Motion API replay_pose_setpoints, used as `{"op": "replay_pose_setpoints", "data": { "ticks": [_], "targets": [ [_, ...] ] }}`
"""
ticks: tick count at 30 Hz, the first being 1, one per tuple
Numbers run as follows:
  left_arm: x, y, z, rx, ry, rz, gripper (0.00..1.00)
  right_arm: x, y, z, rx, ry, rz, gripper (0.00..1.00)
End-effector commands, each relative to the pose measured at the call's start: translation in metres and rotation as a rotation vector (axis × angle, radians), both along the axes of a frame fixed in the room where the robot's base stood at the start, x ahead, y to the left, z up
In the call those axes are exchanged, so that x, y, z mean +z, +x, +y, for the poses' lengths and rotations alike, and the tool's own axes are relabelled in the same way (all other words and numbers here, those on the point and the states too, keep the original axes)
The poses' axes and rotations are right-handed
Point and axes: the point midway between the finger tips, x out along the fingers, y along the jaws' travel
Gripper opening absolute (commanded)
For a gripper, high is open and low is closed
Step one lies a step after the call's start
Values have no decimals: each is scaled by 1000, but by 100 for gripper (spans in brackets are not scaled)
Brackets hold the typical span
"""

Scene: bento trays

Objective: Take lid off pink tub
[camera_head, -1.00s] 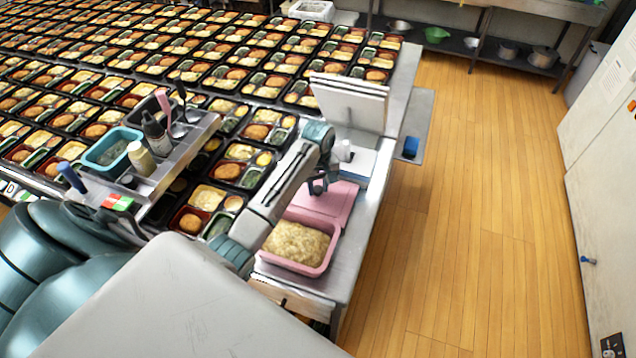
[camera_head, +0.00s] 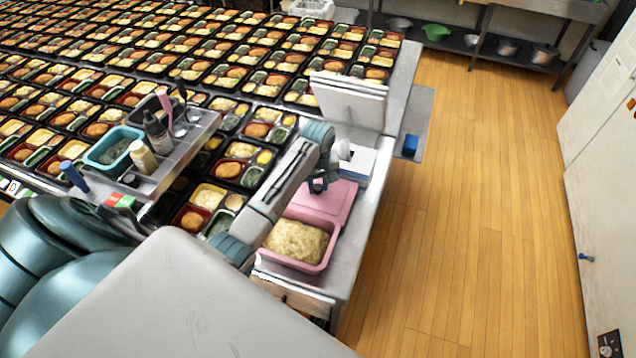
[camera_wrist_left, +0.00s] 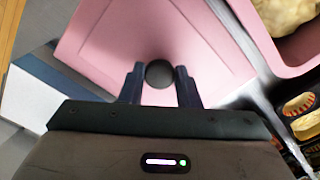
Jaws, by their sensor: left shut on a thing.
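The pink tub (camera_head: 328,262) stands open at the front end of the steel counter, filled with a pale, lumpy food. Its pink lid (camera_head: 343,198) is off the tub and lies just behind it in the head view. In the left wrist view the lid (camera_wrist_left: 95,45) shows flat, with a dark round knob (camera_wrist_left: 159,73). My left gripper (camera_head: 318,186) is over the lid, and its two fingers (camera_wrist_left: 160,85) are on either side of the knob, shut on it. Whether the lid rests fully on the counter is hard to tell. My right gripper is not in view.
A white and blue device (camera_head: 358,160) stands just behind the lid. A raised white panel (camera_head: 350,103) is farther back. Rows of bento trays fill the counter to the left. A caddy with a teal bin (camera_head: 113,148) and bottles stands left. Open floor lies right.

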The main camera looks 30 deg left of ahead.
Motion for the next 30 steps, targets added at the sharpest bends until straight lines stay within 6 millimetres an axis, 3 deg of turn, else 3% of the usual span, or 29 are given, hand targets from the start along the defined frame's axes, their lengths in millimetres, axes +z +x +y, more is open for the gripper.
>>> {"op": "replay_pose_setpoints", "data": {
  "ticks": [14,30],
  "targets": [
    [-1,0,0,0,0,0,7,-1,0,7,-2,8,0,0],
    [-16,0,0,0,0,0,7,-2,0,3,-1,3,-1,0]
  ]
}}
